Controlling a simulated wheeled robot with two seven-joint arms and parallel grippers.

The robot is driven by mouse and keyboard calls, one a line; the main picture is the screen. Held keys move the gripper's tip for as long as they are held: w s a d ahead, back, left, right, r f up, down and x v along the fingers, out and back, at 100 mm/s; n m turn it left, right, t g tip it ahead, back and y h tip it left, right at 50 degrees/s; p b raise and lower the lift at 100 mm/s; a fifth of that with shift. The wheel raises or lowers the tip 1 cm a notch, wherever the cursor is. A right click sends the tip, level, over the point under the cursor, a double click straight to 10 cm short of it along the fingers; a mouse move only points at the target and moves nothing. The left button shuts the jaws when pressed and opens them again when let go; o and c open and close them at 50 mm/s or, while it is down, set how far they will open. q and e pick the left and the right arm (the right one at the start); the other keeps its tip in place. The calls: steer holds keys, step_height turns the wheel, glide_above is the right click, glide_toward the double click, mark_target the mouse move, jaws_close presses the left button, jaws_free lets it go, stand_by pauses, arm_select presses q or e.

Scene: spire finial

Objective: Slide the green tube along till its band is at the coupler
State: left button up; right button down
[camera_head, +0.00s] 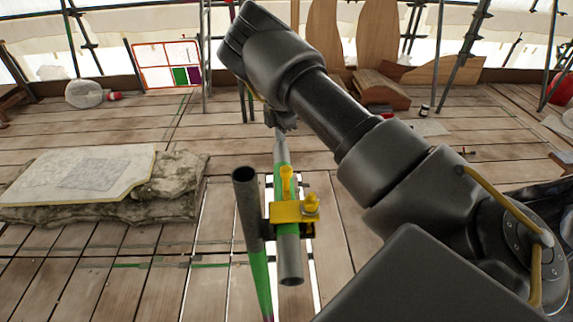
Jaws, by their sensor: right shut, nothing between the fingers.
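A grey tube with a green section (282,180) runs away from me through a yellow coupler (293,211). Its grey near end sticks out below the coupler, and green shows on the far side of the coupler and just at it. My right gripper (284,128) is at the far end of this tube, shut and empty; its fingertips are small and partly hidden by my arm, so I cannot tell whether they touch the tube. A second tube (246,205), grey on top and green (260,280) lower down, stands just left of the coupler. My left gripper is not in view.
A stone block with a pale slab (85,172) lies on the plank floor at left. A framed panel (168,63) with green and purple patches stands at the back. Curved wooden pieces (378,40) stand behind my arm. Open planks lie left and right of the tubes.

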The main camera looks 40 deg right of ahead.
mark_target(281, 145)
steer(key=shift+s+a+p, duration=0.25)
steer(key=shift+s+a, duration=0.85)
steer(key=shift+s, duration=0.35)
steer(key=shift+s+a+p, duration=0.25)
steer(key=shift+s+a, duration=0.85)
steer(key=shift+s, duration=0.3)
steer(key=shift+w+d, duration=0.1)
steer(key=shift+w+d, duration=0.55)
steer(key=shift+w, duration=0.15)
steer(key=shift+r, duration=0.1)
steer(key=shift+r+p, duration=2.75)
steer(key=shift+r, duration=1.25)
